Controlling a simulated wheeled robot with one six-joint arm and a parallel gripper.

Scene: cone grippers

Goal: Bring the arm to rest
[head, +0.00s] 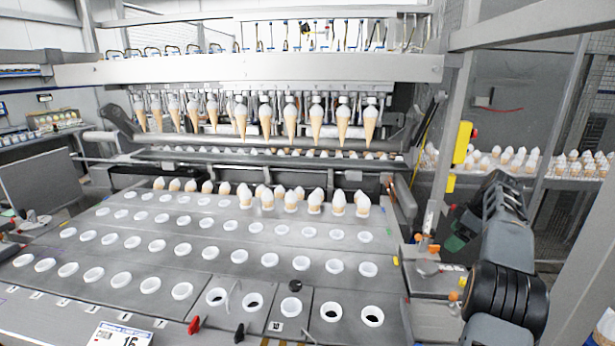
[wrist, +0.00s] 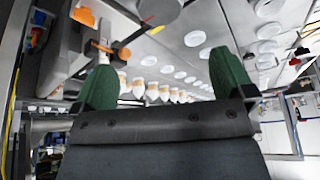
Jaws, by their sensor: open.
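My gripper (wrist: 162,60) shows in the wrist view as two green fingers held wide apart, with nothing between them. In the head view my arm stands at the right edge, and a green part of my gripper (head: 456,243) shows beside the plate, partly hidden by the arm. The metal plate (head: 210,265) with rows of white-rimmed round holes lies to the left of the arm. My gripper looks apart from the cones.
Several ice cream cones (head: 291,200) stand in the plate's far rows. More cones (head: 291,112) hang in a row from the machine above. A grey post (head: 560,140) and a yellow box (head: 462,142) stand near the arm. Cones (head: 510,157) fill a rack behind the arm.

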